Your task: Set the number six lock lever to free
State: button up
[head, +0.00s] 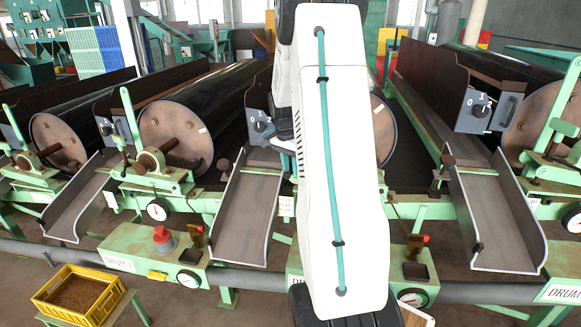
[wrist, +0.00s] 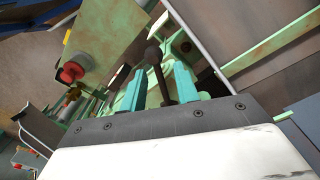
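In the wrist view my gripper (wrist: 160,88) has its two teal fingers apart. A dark lever with a ball knob (wrist: 153,55) stands between the fingers, with a gap seen on at least one side. I cannot tell whether either finger touches it. No number or free mark can be read beside this lever. In the head view my white arm covers the middle and hides my gripper and most of the drum station behind it. Dark-knobbed levers show at neighbouring stations, one left of my arm (head: 225,164) and one right of it (head: 447,160).
Large drums (head: 176,137) stand in a row with grey chutes (head: 245,215) between them. Control boxes with red buttons (head: 162,234) line the front rail; one red button (wrist: 72,71) shows in the wrist view. A yellow crate (head: 80,295) sits at front left.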

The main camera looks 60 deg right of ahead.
jog(key=shift+r, duration=0.1)
notch_tip(320, 180, up, 8)
jog(key=shift+w+a+f, duration=0.2)
jog(key=shift+w, duration=0.15)
dwell(0.7)
jog(key=s+a+r+n, duration=0.2)
jog(key=s+a+n, duration=0.4)
jog(key=a, duration=0.7)
jog(key=s+a+r+n+t, duration=0.1)
jog(key=s+a+r+n, duration=0.2)
jog(key=s+a+n, duration=0.4)
jog(key=s+a+r+n+t, duration=0.1)
jog(key=s+a+n, duration=0.5)
jog(key=a, duration=1.5)
jog(key=shift+s+r+n+y, duration=0.3)
jog(key=shift+s+r, duration=0.15)
jog(key=shift+r, duration=0.35)
